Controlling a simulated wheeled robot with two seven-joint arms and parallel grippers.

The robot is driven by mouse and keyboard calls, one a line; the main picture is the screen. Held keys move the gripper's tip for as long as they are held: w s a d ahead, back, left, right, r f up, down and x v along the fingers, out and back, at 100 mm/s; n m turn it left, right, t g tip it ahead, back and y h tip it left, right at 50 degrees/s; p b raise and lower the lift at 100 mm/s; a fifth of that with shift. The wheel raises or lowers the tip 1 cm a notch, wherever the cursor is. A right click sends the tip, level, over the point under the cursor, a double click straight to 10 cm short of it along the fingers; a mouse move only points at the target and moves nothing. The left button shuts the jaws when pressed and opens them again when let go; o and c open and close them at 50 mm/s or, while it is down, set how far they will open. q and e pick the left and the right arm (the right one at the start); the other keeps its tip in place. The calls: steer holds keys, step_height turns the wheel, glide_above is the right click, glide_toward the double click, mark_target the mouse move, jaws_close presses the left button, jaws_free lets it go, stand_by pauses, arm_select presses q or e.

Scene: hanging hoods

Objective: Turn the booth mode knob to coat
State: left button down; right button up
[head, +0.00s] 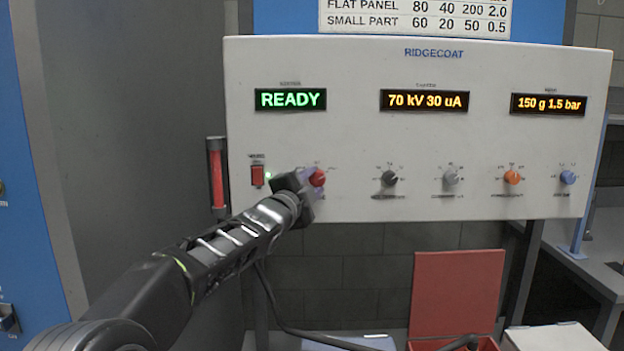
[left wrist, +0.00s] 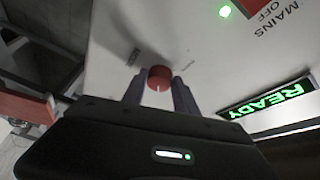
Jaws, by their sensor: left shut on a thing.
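The booth mode knob is a red knob (head: 317,177) on the lower left of the white RIDGECOAT panel (head: 420,140). My left gripper (head: 309,180) reaches it from the left and is shut on it. In the left wrist view the red knob (left wrist: 160,77) sits between the two fingers (left wrist: 160,92), with a light pointer line on its face. The small labels around the knob are too blurred or covered to read. The green display (head: 290,99) shows READY. My right gripper is not in view.
A red mains switch (head: 257,175) with a green lamp is just left of the knob. Black (head: 389,178), grey (head: 450,177), orange (head: 512,177) and blue (head: 567,177) knobs stand to the right. A red open box (head: 458,295) and a cable lie below the panel.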

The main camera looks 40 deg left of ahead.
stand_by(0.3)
arm_select(q)
steer(key=c, duration=0.9)
jaws_free()
steer(key=shift+c, duration=0.2)
steer(key=b+v, duration=0.1)
steer(key=v, duration=0.6)
steer(key=shift+s+d+b, duration=0.15)
steer(key=shift+s+b, duration=0.2)
